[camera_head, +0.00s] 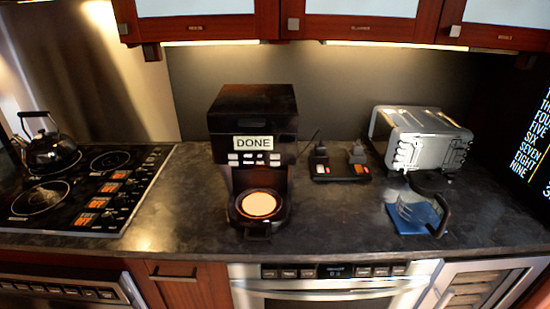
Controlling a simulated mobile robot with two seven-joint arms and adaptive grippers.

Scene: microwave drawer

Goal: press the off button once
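The drawer appliance (330,290) is set below the counter's front edge, with a steel front. Its dark control strip (335,271) runs along the top, with several small buttons and a small display in the middle. The button labels are too small to read, so I cannot tell which one is the off button. Neither of my grippers shows in the head view.
A black coffee machine (252,110) marked "DONE" stands mid-counter. Right of it are a switch strip (340,178), a steel toaster (425,135) and a clear jug (415,208) on a blue mat (405,222). A kettle (48,152) sits on the stove (75,190).

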